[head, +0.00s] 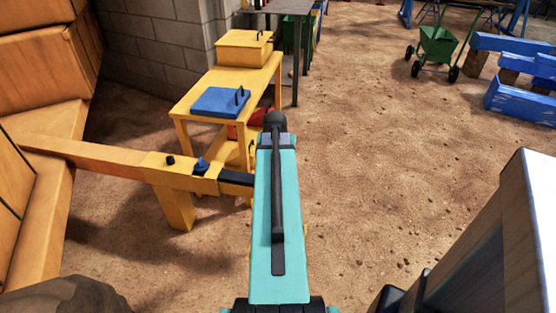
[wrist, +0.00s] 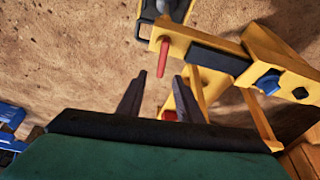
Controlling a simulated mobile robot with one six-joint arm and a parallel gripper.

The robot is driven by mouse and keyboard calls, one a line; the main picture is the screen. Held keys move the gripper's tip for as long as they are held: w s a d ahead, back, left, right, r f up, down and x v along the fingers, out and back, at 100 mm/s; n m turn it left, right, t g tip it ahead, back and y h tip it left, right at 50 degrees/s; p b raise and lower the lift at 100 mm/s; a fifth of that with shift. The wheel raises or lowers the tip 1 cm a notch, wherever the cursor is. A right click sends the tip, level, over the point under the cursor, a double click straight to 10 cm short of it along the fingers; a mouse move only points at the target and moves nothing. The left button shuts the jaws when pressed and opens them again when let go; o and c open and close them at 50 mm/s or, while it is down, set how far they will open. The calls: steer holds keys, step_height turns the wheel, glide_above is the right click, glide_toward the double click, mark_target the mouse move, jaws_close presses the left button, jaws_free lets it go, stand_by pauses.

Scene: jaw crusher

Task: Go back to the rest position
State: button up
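My gripper (wrist: 160,76) shows in the wrist view with its two dark fingers spread apart and nothing held between them. A red rod (wrist: 163,57) on the end of a yellow beam (wrist: 174,37) lies just beyond the fingertips in the picture; I see no contact. My teal arm reaches forward in the head view and hides the gripper there. The yellow beam (head: 193,180) shows left of the arm, with a blue knob (head: 201,164) and a black knob (head: 170,160); the arm covers its right end.
A yellow table (head: 188,113) behind the beam carries a blue box (head: 220,102) and a yellow box (head: 243,48). A large orange machine (head: 40,70) stands at the left. A green cart (head: 438,43) and blue beams (head: 520,100) are at the back right. Sandy ground right of my arm is clear.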

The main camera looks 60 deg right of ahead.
stand_by(0.6)
steer(key=w+a+f+n+y+p, duration=0.1)
steer(key=w+a+f, duration=0.2)
steer(key=w+a, duration=0.25)
steer(key=w+a+f+n+y, duration=0.1)
steer(key=w+a+f+n, duration=0.1)
steer(key=w+a+f, duration=0.4)
steer(key=w+a+f+n+g+y+p, duration=0.15)
steer(key=a+f, duration=0.25)
steer(key=a, duration=0.6)
steer(key=w+a+f+n+p, duration=0.15)
steer(key=a+f, duration=0.35)
steer(key=a, duration=0.6)
steer(key=s+a+f+n+g, duration=0.2)
steer(key=s+a+f, duration=0.25)
steer(key=a, duration=0.45)
steer(key=s+a+f+n+g, duration=0.15)
steer(key=s+a+f, duration=0.3)
steer(key=a, duration=0.45)
steer(key=s+a+f+n+g, duration=0.1)
steer(key=s+a+f, duration=0.1)
steer(key=s, duration=0.4)
steer(key=s+a+f+n+g+p, duration=0.1)
steer(key=s+a+n, duration=0.1)
steer(key=s+a, duration=0.2)
steer(key=s, duration=0.3)
steer(key=shift+s+a+f+y, duration=0.25)
steer(key=shift+a+f+y, duration=0.05)
steer(key=shift+f+y, duration=0.05)
